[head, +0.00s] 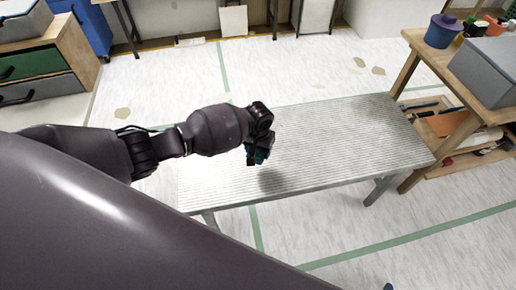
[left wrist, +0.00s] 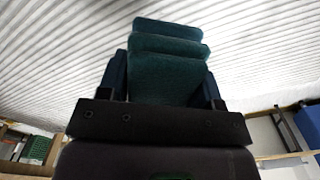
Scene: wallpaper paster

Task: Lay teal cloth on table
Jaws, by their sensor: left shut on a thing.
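The teal cloth (left wrist: 168,75) is a folded, layered piece held between the two fingers of my left gripper (left wrist: 163,88) in the left wrist view. In the head view my left gripper (head: 258,155) hangs over the left half of the table, and only a small dark teal bit of the cloth (head: 262,154) shows there. The table (head: 340,140) is a low grey bench with a ribbed top, and its top looks bare. A shadow lies on it below the gripper, so the cloth appears to be above the surface. My right gripper is not in view.
A wooden workbench (head: 408,75) stands at the right with a grey box (head: 490,70), a blue pot (head: 441,32) and tools on a lower shelf. A wooden drawer cabinet (head: 50,60) stands at the upper left. The floor beyond the table is mostly clear.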

